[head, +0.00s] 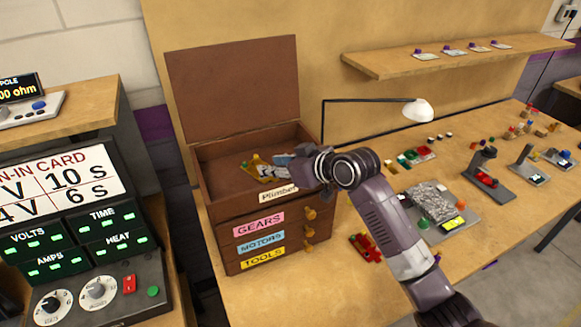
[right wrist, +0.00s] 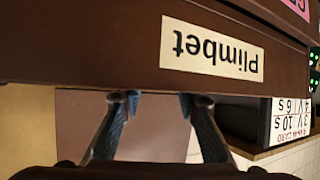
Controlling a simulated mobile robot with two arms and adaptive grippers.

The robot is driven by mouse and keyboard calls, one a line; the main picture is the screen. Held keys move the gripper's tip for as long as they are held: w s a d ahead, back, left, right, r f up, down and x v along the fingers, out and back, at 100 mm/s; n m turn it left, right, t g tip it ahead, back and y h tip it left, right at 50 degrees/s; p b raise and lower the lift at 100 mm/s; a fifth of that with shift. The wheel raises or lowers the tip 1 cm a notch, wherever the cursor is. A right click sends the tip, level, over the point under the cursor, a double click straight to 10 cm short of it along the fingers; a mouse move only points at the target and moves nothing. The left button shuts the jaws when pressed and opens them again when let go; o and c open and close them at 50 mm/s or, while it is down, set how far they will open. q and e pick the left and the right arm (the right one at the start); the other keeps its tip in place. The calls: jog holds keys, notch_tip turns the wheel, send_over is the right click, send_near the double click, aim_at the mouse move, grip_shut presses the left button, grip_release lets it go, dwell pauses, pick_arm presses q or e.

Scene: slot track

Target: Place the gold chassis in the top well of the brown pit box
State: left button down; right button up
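The brown pit box (head: 205,205) stands on the bench with its lid raised at the back and its top well open. The gold chassis (head: 256,163) shows inside the top well, towards the middle, tilted in the picture. My right gripper (head: 277,167) reaches in over the box's front right rim, its fingers against or right beside the chassis's right end. In the right wrist view the box front hides the fingertips (right wrist: 158,100) and the chassis. The fingers stand apart there; whether they grip the chassis is unclear. My left gripper is not in view.
The box front carries a Plimbet label (right wrist: 212,47) and drawers marked gears, motors and tools. A meter panel (head: 75,235) stands at left.

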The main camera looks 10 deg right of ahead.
jog(key=b+v, duration=0.1)
jog(key=v, duration=0.7)
jog(key=shift+s+d, duration=0.1)
jog(key=shift+d, duration=0.1)
